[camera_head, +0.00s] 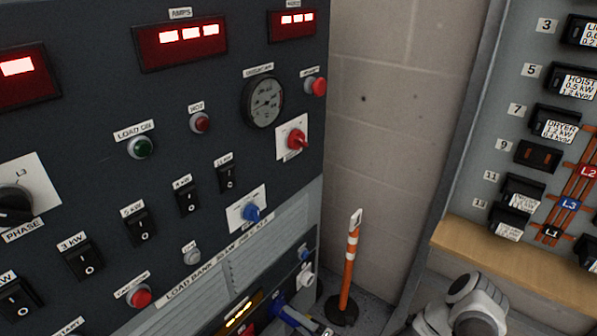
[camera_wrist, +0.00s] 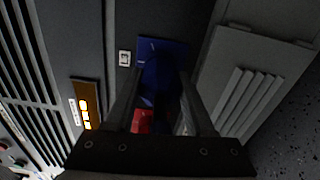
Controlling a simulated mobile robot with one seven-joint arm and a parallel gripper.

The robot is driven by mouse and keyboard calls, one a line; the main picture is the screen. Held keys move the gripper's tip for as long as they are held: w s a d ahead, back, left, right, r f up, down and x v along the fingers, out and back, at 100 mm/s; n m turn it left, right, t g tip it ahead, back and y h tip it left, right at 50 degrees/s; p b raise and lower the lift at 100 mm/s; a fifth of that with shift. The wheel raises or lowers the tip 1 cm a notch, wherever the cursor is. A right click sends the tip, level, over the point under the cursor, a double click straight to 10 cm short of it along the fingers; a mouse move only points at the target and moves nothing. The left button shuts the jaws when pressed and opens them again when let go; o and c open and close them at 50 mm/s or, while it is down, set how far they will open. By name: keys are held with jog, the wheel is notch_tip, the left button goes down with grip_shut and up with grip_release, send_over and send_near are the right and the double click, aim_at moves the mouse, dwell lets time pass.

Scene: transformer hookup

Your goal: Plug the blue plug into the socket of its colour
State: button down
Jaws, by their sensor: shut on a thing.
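My gripper (camera_wrist: 160,82) is shut on the blue plug (camera_wrist: 157,73), which shows as a dark blue round shape between the fingertips in the wrist view. A blue square plate (camera_wrist: 179,48), seemingly the blue socket, lies directly behind the plug. The plug hides the socket's opening, so I cannot tell whether it is seated or just in front. In the head view a blue part (camera_head: 277,305) shows low on the load bank beside my gripper, at the bottom edge. A red part (camera_wrist: 143,121) shows between the fingers in the wrist view.
The load bank front (camera_head: 90,130) carries switches, knobs and red displays. An amber display (camera_wrist: 87,104) is left of the fingers. A grey louvred panel (camera_wrist: 250,85) is at right. An orange-and-white post (camera_head: 350,265) stands on the floor near a wooden ledge (camera_head: 520,262).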

jog(key=shift+m, duration=1)
jog(key=shift+m, duration=1)
jog(key=m, duration=0.3)
jog(key=shift+m, duration=0.3)
jog(key=shift+c, duration=0.9)
grip_release()
jog(key=shift+v, duration=2.55)
